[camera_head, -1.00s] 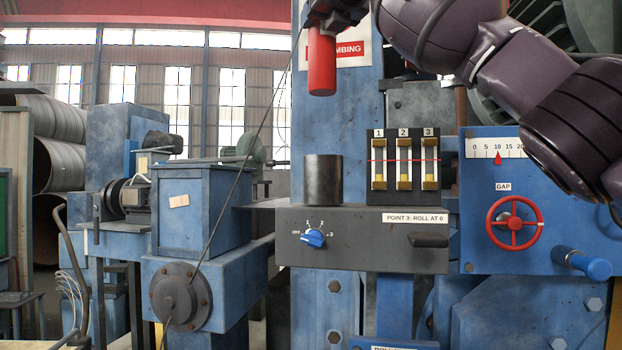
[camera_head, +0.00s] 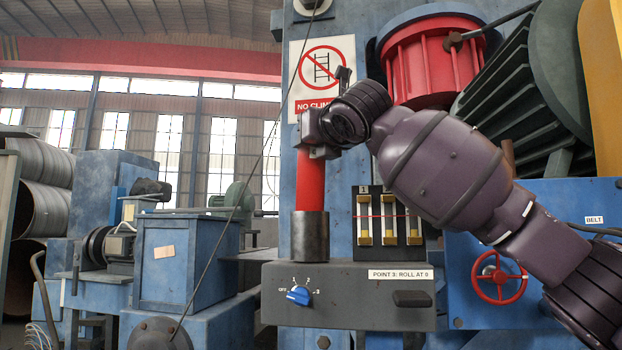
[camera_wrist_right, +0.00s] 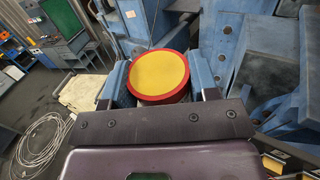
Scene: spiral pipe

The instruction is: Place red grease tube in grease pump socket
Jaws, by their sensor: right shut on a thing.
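The red grease tube (camera_head: 311,182) stands upright under my right gripper (camera_head: 312,148), which is shut on its upper end. In the right wrist view the tube's round yellow end with a red rim (camera_wrist_right: 158,75) sits between the fingers of my right gripper (camera_wrist_right: 160,84). The grease pump socket, a dark upright cylinder (camera_head: 310,238), is directly below the tube on the grey control box. The tube's lower end meets the socket's top and is hidden there; how deep it sits inside cannot be told. My left gripper is not in view.
The grey control box (camera_head: 350,310) carries a blue selector knob (camera_head: 299,295) and a dark handle (camera_head: 412,299). A three-column gauge (camera_head: 389,215) stands just right of the socket. A red handwheel (camera_head: 499,278) is further right. A thin cable hangs left of the socket.

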